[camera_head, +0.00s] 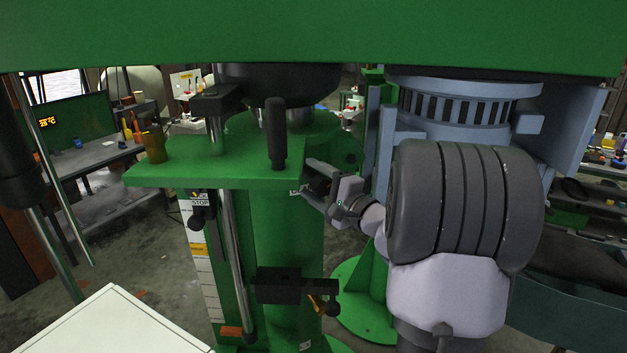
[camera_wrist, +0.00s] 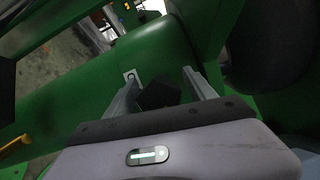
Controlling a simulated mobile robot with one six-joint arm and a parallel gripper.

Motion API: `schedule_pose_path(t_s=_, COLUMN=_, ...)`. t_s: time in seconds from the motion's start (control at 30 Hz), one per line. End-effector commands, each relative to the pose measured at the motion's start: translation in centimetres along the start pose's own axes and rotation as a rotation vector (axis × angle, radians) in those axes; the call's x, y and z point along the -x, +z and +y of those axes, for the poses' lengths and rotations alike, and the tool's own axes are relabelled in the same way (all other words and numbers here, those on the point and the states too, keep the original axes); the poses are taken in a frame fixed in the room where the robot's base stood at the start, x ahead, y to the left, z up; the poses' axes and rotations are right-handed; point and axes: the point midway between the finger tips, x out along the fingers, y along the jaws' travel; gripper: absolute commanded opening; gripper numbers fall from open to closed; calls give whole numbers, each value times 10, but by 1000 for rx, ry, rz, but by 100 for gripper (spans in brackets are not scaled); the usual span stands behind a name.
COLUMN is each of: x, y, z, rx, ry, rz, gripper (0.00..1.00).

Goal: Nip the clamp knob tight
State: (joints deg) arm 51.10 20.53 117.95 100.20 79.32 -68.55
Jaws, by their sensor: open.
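My gripper (camera_head: 312,182) is at the right side of the green column, just below the green bracket plate (camera_head: 175,172). In the wrist view my gripper (camera_wrist: 161,76) has its two fingers apart. A dark knob-like part (camera_wrist: 158,95) lies between the fingers, and I take it for the clamp knob. It also shows as a dark shape (camera_head: 320,184) between the fingers in the head view, partly hidden by them. Whether a finger touches it I cannot tell.
A black upright handle (camera_head: 276,135) stands on the bracket plate. A black clamp block (camera_head: 279,285) with a small knob (camera_head: 333,308) sits lower down. The green column (camera_head: 285,235) is close to my gripper. A white surface (camera_head: 108,325) is at the front left.

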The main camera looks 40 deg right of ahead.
Motion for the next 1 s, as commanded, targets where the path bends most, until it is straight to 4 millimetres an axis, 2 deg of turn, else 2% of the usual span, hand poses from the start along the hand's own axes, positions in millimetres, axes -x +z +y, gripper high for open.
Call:
schedule_pose_path(t_s=0.13, x=0, y=0, z=0, rx=0, ry=0, rz=0, gripper=64)
schedule_pose_path(t_s=0.43, x=0, y=0, z=0, rx=0, ry=0, rz=0, gripper=5)
schedule_pose_path(t_s=0.77, x=1, y=0, z=1, rx=-53, ry=-12, rz=-1, gripper=4)
schedule_pose_path(t_s=1.0, x=1, y=-1, z=2, rx=-215, ry=-47, rz=0, gripper=4)
